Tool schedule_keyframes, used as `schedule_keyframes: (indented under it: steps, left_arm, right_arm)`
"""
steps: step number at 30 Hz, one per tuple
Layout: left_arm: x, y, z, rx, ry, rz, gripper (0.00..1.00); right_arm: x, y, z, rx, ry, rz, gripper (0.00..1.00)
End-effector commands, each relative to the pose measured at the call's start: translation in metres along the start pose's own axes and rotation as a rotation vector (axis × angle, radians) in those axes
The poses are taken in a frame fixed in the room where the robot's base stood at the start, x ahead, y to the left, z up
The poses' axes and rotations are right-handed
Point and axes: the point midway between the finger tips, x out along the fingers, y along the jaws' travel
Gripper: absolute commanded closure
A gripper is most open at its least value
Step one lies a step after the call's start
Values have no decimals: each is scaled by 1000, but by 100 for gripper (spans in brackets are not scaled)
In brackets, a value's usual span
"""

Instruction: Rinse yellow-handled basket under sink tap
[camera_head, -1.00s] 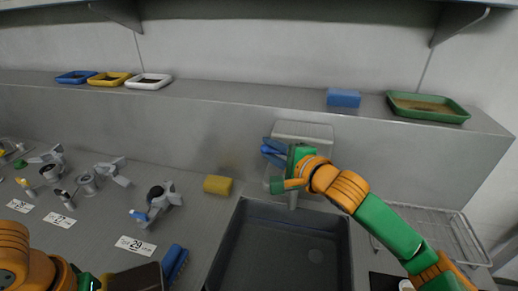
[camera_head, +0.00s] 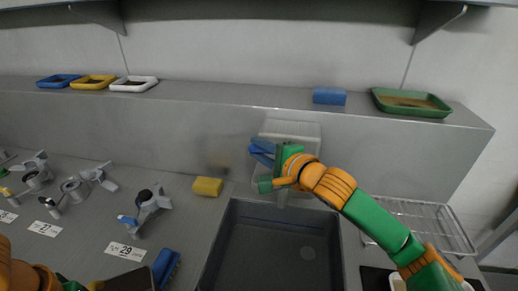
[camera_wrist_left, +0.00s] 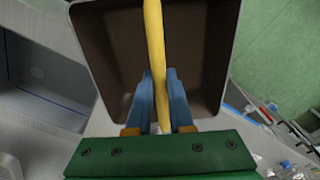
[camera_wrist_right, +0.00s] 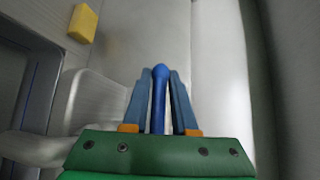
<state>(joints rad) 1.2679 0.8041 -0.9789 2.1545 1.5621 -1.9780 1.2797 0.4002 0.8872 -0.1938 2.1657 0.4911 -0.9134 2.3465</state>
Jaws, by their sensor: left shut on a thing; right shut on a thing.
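The basket (camera_wrist_left: 195,60) has a dark brown inside, a grey rim and a yellow handle (camera_wrist_left: 154,40). My left gripper (camera_wrist_left: 158,85) is shut on this handle, with the basket beside the sink. In the head view only a dark edge of what looks like the basket (camera_head: 130,282) shows at the bottom. The grey sink (camera_head: 268,250) is in the middle. Above it is the pale tap unit (camera_head: 300,130) with its spout (camera_head: 281,197). My right gripper (camera_head: 268,155) is shut on the blue tap lever, which shows in the right wrist view (camera_wrist_right: 159,95). No water is visible.
A yellow sponge (camera_head: 207,186) and a blue brush (camera_head: 165,268) lie left of the sink. Metal parts (camera_head: 150,203) with number cards (camera_head: 125,251) stand further left. A wire rack (camera_head: 420,225) is at right. The ledge holds trays (camera_head: 412,102) and a blue block (camera_head: 329,96).

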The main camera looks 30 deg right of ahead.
Motion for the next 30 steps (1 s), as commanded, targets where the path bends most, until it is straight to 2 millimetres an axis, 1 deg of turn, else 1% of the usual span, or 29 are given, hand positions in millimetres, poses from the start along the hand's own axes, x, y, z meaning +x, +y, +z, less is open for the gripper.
schedule_keyframes:
  steps: [13, 15, 17, 21, 24, 30]
  left_arm:
    - [0, 0, 0, 0, 1, 0, 100]
    - [-2, 0, 0, 0, 1, 0, 100]
    - [-8, 0, 0, 0, 1, 0, 100]
    - [-26, 0, -1, 0, 1, 0, 100]
    - [-30, 0, -1, 0, 1, 0, 100]
    - [-31, 0, -1, 0, 1, 0, 100]
  right_arm:
    - [0, 2, 0, 1, 1, 5, 100]
    - [0, 2, 0, -1, -10, 10, 100]
    - [-2, 2, 2, -8, -43, 23, 100]
    - [-9, 2, 6, -37, -164, 54, 100]
    - [-12, 6, 9, -52, -231, 67, 100]
    - [-15, 8, 10, -61, -282, 68, 100]
